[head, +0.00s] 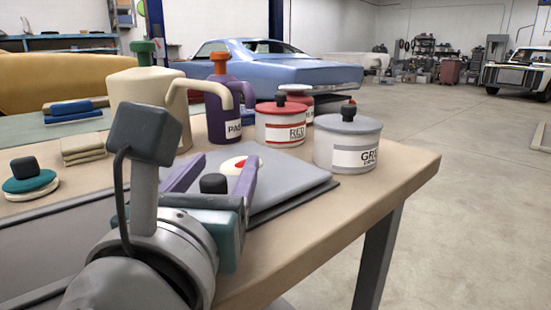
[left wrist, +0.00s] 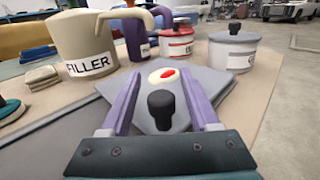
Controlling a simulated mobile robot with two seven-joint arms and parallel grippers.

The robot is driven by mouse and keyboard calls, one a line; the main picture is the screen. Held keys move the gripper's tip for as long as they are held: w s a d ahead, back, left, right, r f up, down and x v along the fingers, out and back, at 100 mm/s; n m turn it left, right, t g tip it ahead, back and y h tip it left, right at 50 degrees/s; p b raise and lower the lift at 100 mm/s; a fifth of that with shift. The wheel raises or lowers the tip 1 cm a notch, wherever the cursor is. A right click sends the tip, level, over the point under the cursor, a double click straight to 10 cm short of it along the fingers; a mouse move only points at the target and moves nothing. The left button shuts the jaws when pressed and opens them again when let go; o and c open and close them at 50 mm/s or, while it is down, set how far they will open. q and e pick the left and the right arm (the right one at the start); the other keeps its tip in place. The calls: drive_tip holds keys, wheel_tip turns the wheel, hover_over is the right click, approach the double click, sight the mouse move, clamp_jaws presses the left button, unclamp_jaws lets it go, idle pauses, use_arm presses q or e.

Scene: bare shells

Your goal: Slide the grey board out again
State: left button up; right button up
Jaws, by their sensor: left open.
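The grey board (head: 290,186) lies on the tan workbench near its right end, and it also shows in the left wrist view (left wrist: 205,88). A white patch with a red blob (left wrist: 169,75) sits on it. A black knob (left wrist: 160,104) stands at the board's near part; the head view shows it too (head: 213,183). My left gripper (head: 220,170) is open, its purple fingers reaching over the board on either side of the knob. In the left wrist view the fingers (left wrist: 157,88) appear clear of the knob. My right gripper is not in view.
A grey pot (head: 347,155), a red-banded pot (head: 281,135), a purple jug (head: 222,128) and a cream filler jug (head: 150,95) stand behind the board. Folded cloths (head: 82,147) and a teal round pad (head: 30,187) lie left. The bench's right edge is close.

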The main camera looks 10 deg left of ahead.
use_arm(q)
drive_tip(key=shift+w, duration=0.2)
drive_tip(key=shift+s, duration=0.15)
drive_tip(key=shift+d, duration=0.1)
drive_tip(key=shift+c, duration=0.5)
clamp_jaws()
drive_tip(key=shift+f, duration=0.1)
idle(0.5)
